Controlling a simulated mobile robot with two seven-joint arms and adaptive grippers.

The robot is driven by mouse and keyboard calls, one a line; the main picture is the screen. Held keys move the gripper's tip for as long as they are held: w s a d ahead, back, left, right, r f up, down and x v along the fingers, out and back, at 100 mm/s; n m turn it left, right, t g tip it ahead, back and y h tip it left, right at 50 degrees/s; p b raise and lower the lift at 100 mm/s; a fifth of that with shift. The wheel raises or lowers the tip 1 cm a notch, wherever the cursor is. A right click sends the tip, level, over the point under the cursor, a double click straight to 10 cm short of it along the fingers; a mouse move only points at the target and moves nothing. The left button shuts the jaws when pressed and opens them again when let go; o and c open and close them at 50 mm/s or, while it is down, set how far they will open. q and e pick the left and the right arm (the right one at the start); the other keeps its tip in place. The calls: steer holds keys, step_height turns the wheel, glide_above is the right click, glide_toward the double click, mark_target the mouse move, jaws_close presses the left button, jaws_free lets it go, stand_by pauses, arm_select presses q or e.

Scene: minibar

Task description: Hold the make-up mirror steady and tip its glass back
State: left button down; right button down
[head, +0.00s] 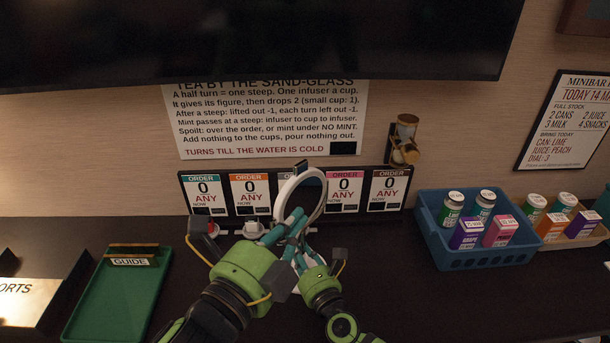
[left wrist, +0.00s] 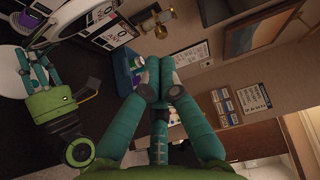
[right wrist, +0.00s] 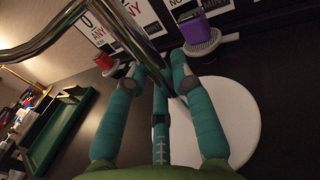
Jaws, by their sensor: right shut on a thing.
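The make-up mirror has a round white rim (head: 281,197) standing upright in front of the order cards; its rim also shows at the top left of the left wrist view (left wrist: 62,28). In the right wrist view its chrome stem (right wrist: 135,38) runs down between the fingers of my right gripper (right wrist: 158,75), which is shut on it above the round white base (right wrist: 235,125). My left gripper (head: 297,216) is in front of the rim's lower part. In the left wrist view its fingers (left wrist: 160,65) are together with nothing visible between them.
Order cards (head: 249,192) and a sand-glass (head: 404,140) are behind the mirror. A green tray (head: 115,295) lies left. A blue crate (head: 475,258) with cans and cartons stands right. The counter front right is clear.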

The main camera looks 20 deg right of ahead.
mark_target(294, 181)
arm_select(q)
steer(key=w+d, duration=0.2)
steer(key=w, duration=0.1)
steer(key=w+d, duration=0.2)
steer(key=w, duration=0.1)
steer(key=w+d, duration=0.1)
steer(key=w, duration=0.2)
steer(key=shift+w+d+f, duration=0.1)
steer(key=shift+w+d, duration=0.2)
steer(key=shift+d, duration=0.1)
steer(key=shift+w+a, duration=0.2)
steer(key=shift+w, duration=0.15)
steer(key=shift+w+a+r+n, duration=0.2)
steer(key=shift+w+a+n, duration=0.1)
steer(key=shift+w+n, duration=0.3)
steer(key=shift+w+a+r+n+g, duration=0.1)
steer(key=shift+w+a+n+g, duration=0.25)
steer(key=shift+w+n, duration=0.35)
steer(key=shift+w+a+f+n+g+y, duration=0.25)
steer(key=shift+w+a+n, duration=0.2)
steer(key=shift+w+n, duration=0.45)
steer(key=shift+w+a+n+g+y, duration=0.15)
steer(key=shift+w+a+n+g, duration=0.3)
steer(key=shift+n, duration=0.65)
steer(key=shift+w, duration=0.15)
steer(key=shift+d, duration=0.1)
